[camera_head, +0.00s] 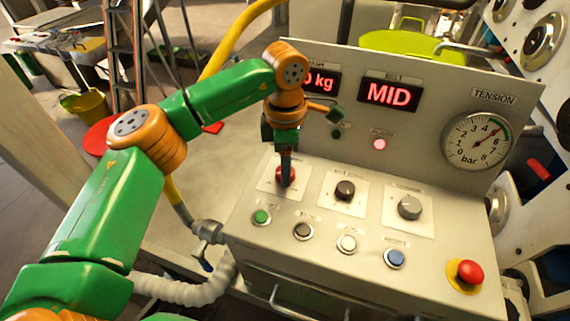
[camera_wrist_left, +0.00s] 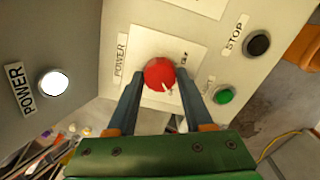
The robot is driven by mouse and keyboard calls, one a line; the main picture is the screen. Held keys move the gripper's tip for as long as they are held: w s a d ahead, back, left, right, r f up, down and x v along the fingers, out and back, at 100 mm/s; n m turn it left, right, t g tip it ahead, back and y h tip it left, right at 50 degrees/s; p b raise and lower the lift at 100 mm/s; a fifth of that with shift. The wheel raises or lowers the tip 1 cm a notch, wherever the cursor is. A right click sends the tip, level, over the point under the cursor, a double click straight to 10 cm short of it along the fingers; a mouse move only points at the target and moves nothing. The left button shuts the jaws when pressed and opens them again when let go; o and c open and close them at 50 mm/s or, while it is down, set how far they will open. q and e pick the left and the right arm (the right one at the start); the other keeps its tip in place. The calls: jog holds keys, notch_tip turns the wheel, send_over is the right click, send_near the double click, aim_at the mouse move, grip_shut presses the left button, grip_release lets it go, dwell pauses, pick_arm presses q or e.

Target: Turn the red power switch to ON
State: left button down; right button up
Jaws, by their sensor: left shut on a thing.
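The red power switch (camera_head: 285,177) is a round knob on a white plate at the left of the sloped control panel (camera_head: 322,233). My left gripper (camera_head: 286,170) reaches down onto it from above and partly hides it. In the left wrist view the red knob (camera_wrist_left: 159,73) has a white pointer mark directed toward its lower right, and it sits between the two fingertips of my left gripper (camera_wrist_left: 158,82). The fingers are shut on the knob. A POWER label runs along the plate's left side; the small position lettering is partly unreadable. My right gripper is not in view.
Black (camera_head: 345,190) and grey (camera_head: 409,207) knobs stand right of the red one. Green (camera_head: 262,217), black, white and blue (camera_head: 394,257) buttons line the front. A red stop button (camera_head: 469,272) is at the far right. Displays (camera_head: 388,94) and a gauge (camera_head: 477,141) fill the upright panel.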

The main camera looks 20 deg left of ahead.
pick_arm(q)
jog(key=shift+c, duration=1.5)
grip_release()
jog(key=shift+r, duration=0.4)
notch_tip(320, 180, up, 6)
jog(key=shift+r+b, duration=0.2)
jog(key=shift+b, duration=0.35)
